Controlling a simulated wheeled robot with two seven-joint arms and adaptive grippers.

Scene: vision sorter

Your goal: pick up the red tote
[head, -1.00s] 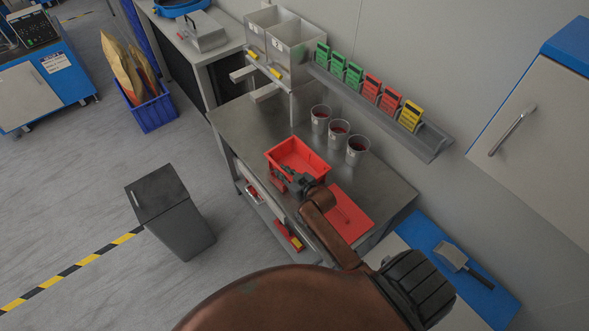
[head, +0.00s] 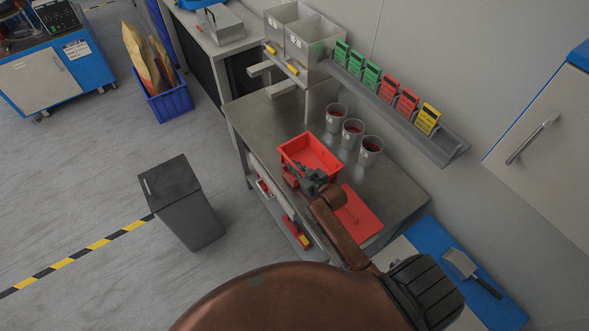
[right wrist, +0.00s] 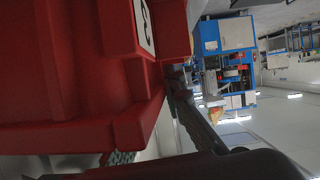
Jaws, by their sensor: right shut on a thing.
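The red tote (head: 324,160) is an open-topped rectangular bin at the middle of the steel table, in the head view. It also fills the upper left of the right wrist view (right wrist: 60,95), very close to the camera, with part of a white label showing. My right gripper (head: 297,177) is shut on the near side of the tote. The arm partly hides the tote's near right corner. I cannot tell whether the tote's base touches the table. My left gripper is not in view.
The steel table (head: 265,125) also holds a flat red sheet (head: 366,222) and three grey cups (head: 353,133). Behind are a rack of coloured cards (head: 388,90) and grey bins (head: 300,40). A dark grey bin (head: 185,205) stands on the floor at left.

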